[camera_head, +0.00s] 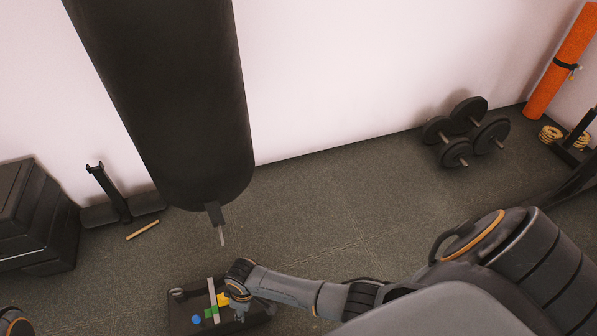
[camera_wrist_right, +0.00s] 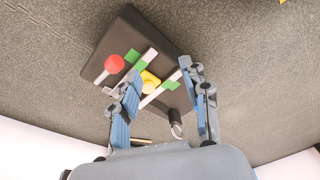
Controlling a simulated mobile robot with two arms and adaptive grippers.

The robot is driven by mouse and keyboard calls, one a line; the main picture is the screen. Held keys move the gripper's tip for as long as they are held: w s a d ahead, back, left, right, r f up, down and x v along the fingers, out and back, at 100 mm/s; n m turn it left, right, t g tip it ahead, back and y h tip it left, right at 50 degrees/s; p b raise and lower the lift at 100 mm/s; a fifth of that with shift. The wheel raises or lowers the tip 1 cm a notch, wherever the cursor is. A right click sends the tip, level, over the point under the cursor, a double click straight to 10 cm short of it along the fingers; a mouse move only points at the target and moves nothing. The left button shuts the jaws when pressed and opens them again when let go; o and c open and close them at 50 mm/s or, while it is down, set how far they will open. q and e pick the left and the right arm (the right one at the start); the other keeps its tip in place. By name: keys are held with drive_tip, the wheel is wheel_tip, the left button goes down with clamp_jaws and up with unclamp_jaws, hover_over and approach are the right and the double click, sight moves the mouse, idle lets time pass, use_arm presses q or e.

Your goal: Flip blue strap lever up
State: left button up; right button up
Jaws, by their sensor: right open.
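A dark board (camera_head: 180,311) lies on the floor at the bottom of the head view; it also shows in the right wrist view (camera_wrist_right: 122,35). It carries pale straps (camera_wrist_right: 150,54), green pieces (camera_head: 211,312) and a yellow piece (camera_head: 223,299). A round blue piece (camera_head: 197,320) shows near its lower left in the head view. A round red piece (camera_wrist_right: 115,63) shows in the wrist view. My right gripper (camera_wrist_right: 159,72) is open, its blue-grey fingers spread over the board around the yellow piece. Contact cannot be told. I cannot make out the blue piece in the wrist view; my fingers hide part of the board.
A black punching bag (camera_head: 180,110) hangs behind the board. Dumbbells (camera_head: 468,132) lie by the wall, and an orange rolled mat (camera_head: 562,60) leans at the right. A black stepped block (camera_head: 35,215) stands at the left. The floor between the board and the wall is mostly clear.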

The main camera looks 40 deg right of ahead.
drive_tip(key=s+d+m+p, duration=0.2)
drive_tip(key=s+d+p, duration=0.2)
drive_tip(key=s, duration=0.3)
drive_tip(key=s+d+m+p, duration=0.1)
drive_tip(key=s+d+p, duration=0.3)
drive_tip(key=s+p, duration=0.3)
drive_tip(key=shift+s+d+m+h, duration=0.3)
drive_tip(key=shift+s+d+m, duration=0.05)
drive_tip(key=shift+s+m, duration=0.1)
